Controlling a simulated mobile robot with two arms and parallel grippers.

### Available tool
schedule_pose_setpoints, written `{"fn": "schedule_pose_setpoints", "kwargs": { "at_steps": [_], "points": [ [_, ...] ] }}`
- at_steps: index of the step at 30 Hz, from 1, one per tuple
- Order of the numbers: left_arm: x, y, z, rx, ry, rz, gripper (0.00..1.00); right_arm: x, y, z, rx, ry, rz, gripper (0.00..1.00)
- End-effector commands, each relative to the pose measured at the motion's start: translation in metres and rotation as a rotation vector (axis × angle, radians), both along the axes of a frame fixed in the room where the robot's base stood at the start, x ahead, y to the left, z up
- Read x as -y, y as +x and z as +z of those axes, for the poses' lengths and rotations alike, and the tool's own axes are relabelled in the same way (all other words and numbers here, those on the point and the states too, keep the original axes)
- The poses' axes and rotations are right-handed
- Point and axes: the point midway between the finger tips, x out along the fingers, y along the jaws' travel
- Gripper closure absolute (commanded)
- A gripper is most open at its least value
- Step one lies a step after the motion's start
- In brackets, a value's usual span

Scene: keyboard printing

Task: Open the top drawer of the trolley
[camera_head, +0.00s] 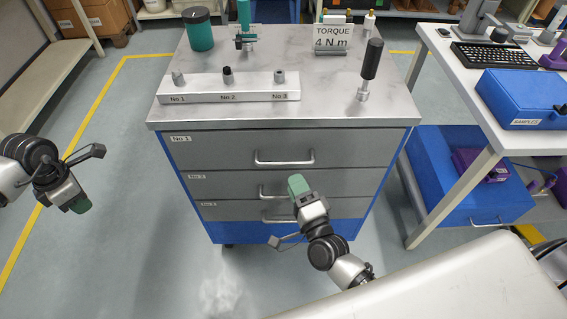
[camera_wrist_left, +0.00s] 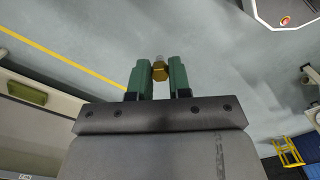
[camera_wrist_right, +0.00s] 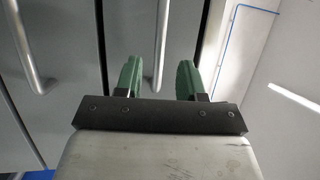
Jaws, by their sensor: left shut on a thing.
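The trolley (camera_head: 285,236) has grey drawers with bar handles. Its top drawer (camera_head: 215,150), labelled No 1, is closed, with its handle (camera_head: 284,161) unobstructed. My right gripper (camera_head: 298,186) is in front of the lower drawers, below the top handle. It partly covers the second handle (camera_head: 268,192) and the third handle (camera_head: 272,217). In the right wrist view its fingers (camera_wrist_right: 158,80) are apart, with a handle bar (camera_wrist_right: 162,40) showing in the gap. I cannot tell if they touch it. My left gripper (camera_head: 80,204), left of the trolley, is shut on a brass hex piece (camera_wrist_left: 160,73).
The trolley top holds a socket rack (camera_head: 228,97), a green canister (camera_head: 199,30), a torque sign (camera_head: 333,38) and a black-handled tool (camera_head: 371,62). A white table (camera_head: 440,70) with a blue case (camera_head: 520,97) stands right. Floor left of the trolley is clear.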

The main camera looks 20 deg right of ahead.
Motion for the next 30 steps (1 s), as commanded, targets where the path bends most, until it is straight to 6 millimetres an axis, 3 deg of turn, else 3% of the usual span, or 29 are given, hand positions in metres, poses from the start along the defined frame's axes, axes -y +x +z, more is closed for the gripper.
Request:
{"fn": "schedule_pose_setpoints", "kwargs": {
  "at_steps": [3,10,23,30],
  "points": [
    [0.000,0.000,0.002,0.000,0.000,0.000,1.00,-0.003,0.025,0.006,0.002,-0.002,-0.001,0.61],
    [0.000,0.000,0.003,0.000,0.000,0.000,1.00,-0.007,0.058,0.010,0.001,-0.003,0.000,0.61],
    [0.000,0.000,0.003,0.000,0.000,0.000,1.00,-0.008,0.068,0.012,-0.001,-0.003,-0.001,0.61],
    [0.000,0.000,0.003,0.000,0.000,0.000,1.00,-0.008,0.068,0.011,-0.001,-0.004,-0.001,0.96]
  ]
}}
